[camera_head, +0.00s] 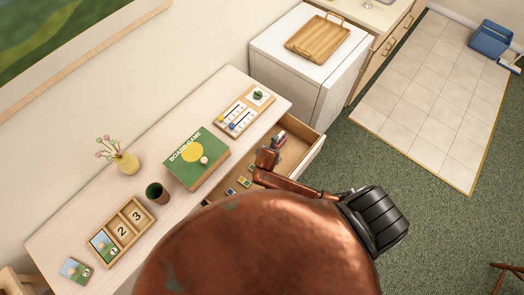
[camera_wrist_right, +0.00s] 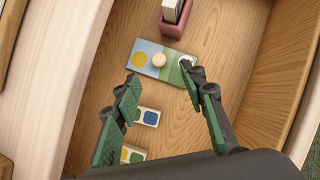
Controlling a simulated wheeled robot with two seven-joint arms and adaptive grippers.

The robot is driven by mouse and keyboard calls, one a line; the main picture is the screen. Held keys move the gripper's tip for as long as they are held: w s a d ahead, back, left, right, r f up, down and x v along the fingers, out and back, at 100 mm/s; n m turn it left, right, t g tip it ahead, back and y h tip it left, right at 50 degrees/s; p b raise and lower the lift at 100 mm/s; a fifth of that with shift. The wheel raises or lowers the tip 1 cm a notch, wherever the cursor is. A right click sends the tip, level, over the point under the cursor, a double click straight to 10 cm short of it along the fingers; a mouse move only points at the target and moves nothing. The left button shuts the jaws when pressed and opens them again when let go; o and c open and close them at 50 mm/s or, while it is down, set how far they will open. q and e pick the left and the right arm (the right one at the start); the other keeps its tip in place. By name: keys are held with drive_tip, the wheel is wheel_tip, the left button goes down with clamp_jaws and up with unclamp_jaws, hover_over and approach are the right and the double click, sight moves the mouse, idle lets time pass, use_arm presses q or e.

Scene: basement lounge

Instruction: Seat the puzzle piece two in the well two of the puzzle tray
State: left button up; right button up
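The puzzle tray (camera_head: 143,231) lies on the table at the left in the head view. Its wells marked 2 (camera_head: 122,232) and 3 (camera_head: 137,215) are bare; a picture piece (camera_head: 103,243) fills the near-left well. In the right wrist view a blue and green piece (camera_wrist_right: 150,47) with a yellow disc and pale round knob lies flat in the drawer. I take it as puzzle piece two; its white mark is partly covered by a fingertip. My right gripper (camera_wrist_right: 159,80) is open above the drawer, its fingertips apart on the piece's near side. My left gripper is out of view.
The open drawer (camera_head: 312,152) also holds small colored tiles (camera_wrist_right: 147,117) and a pink holder (camera_wrist_right: 177,22). On the table stand a dark cup (camera_head: 157,193), a vase (camera_head: 126,163), a board game box (camera_head: 196,158) and another piece marked 3 (camera_head: 75,271).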

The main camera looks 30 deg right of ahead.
drive_tip(key=shift+w+d+f, duration=0.3)
drive_tip(key=shift+w+f, duration=0.45)
drive_tip(key=shift+f, duration=0.15)
drive_tip(key=shift+d+f, duration=0.15)
drive_tip(key=shift+f, duration=0.15)
drive_tip(key=shift+w+f, duration=0.35)
drive_tip(key=shift+f, duration=0.35)
drive_tip(key=b+x, duration=0.1)
drive_tip(key=x, duration=0.1)
drive_tip(key=shift+w+d+f, duration=0.1)
drive_tip(key=shift+f, duration=0.25)
drive_tip(key=shift+w+d+f, duration=0.1)
drive_tip(key=shift+f, duration=0.3)
drive_tip(key=shift+w+d+f, duration=0.1)
drive_tip(key=shift+f, duration=0.05)
drive_tip(key=c, duration=0.7)
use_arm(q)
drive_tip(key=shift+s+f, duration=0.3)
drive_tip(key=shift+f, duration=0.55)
use_arm(e)
clamp_jaws()
